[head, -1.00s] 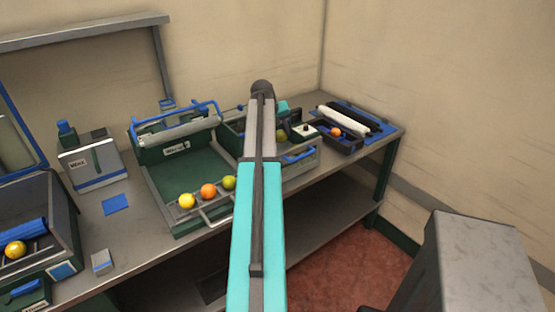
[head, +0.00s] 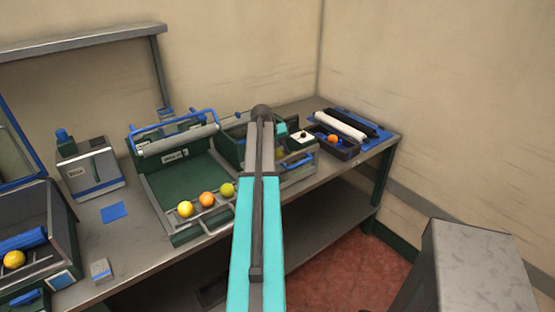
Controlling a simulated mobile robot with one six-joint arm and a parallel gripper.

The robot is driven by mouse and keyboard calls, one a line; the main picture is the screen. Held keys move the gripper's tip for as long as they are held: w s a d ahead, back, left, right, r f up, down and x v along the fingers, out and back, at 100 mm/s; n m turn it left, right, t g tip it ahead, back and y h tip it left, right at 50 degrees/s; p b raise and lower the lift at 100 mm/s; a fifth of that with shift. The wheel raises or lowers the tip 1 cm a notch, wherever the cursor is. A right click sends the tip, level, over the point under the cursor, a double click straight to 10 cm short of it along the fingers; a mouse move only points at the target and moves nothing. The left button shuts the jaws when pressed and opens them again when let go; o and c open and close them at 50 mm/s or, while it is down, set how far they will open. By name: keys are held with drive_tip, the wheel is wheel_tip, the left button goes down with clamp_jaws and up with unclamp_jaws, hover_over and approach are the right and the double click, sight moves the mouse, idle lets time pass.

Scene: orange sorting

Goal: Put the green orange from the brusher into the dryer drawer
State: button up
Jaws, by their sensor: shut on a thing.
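My gripper (head: 281,142) is mostly hidden behind my own arm, near the middle of the bench. Its teal wrist part shows just right of the arm. A green orange (head: 281,153) shows just below the wrist, partly covered by the arm, and the gripper is shut on it. They are over or inside a grey-green box with a blue front handle (head: 297,160), which may be the dryer drawer; I cannot tell the height. Right of it, a dark tray (head: 347,152) with a white and a black roller, possibly the brusher, holds an orange fruit (head: 333,139).
A green machine (head: 178,190) has a yellow, an orange and a yellow-green fruit along its front. A white-topped block with a black knob (head: 302,137) stands beside my wrist. A roller unit (head: 60,235) is at far left. A grey block (head: 475,265) is at lower right.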

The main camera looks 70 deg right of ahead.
sight(276, 156)
drive_tip(key=shift+f, duration=0.35)
drive_tip(key=shift+f+p, duration=0.55)
drive_tip(key=shift+f, duration=1.3)
drive_tip(key=shift+f, duration=0.2)
drive_tip(key=o, duration=0.9)
drive_tip(key=shift+r, duration=0.25)
drive_tip(key=b+v, duration=0.2)
drive_tip(key=v, duration=1)
drive_tip(key=shift+b, duration=0.3)
